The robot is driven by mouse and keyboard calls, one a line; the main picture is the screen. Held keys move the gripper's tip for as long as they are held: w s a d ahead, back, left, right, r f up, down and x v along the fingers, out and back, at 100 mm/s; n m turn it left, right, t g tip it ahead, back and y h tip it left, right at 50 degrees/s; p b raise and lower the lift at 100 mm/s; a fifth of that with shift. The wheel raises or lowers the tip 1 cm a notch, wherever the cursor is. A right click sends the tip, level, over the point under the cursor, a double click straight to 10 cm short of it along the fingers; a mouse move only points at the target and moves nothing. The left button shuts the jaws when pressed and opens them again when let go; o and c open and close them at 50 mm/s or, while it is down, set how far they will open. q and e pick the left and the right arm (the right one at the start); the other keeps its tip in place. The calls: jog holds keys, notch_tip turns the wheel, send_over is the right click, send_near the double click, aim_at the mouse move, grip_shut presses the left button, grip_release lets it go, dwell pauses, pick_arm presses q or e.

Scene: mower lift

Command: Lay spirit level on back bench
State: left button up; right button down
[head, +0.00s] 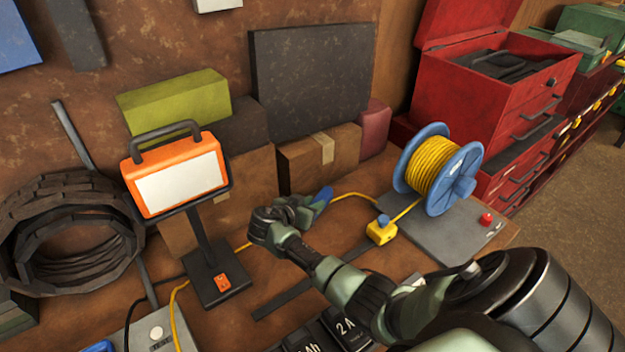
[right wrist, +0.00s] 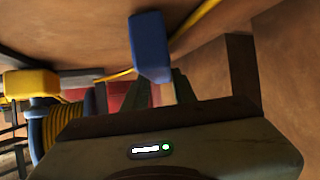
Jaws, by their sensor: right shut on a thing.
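My right gripper (head: 308,203) reaches over the brown bench (head: 345,228) in the head view. It is shut on a blue, bar-like thing (head: 322,199), which points away from the fingers toward the brown box. In the right wrist view the blue thing (right wrist: 150,45) sticks out beyond the dark fingertips (right wrist: 162,92), with a pale part between them. It may be the spirit level; no vial or marking shows. I cannot tell whether it touches the bench. A flat dark bar (head: 290,297) lies on the bench below my arm. My left gripper is not in view.
A brown box (head: 300,165) stands behind the gripper. A yellow cable (head: 355,197) runs past to a blue reel (head: 465,187) on the right. A yellow block (head: 381,232) sits near it.

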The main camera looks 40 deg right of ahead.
jog(key=shift+f, duration=0.2)
jog(key=c, duration=1.1)
grip_release()
jog(key=shift+r, duration=0.1)
jog(key=shift+a+r, duration=0.1)
jog(key=shift+r, duration=0.1)
jog(key=shift+b+v, duration=1.1)
jog(key=shift+v, duration=4.85)
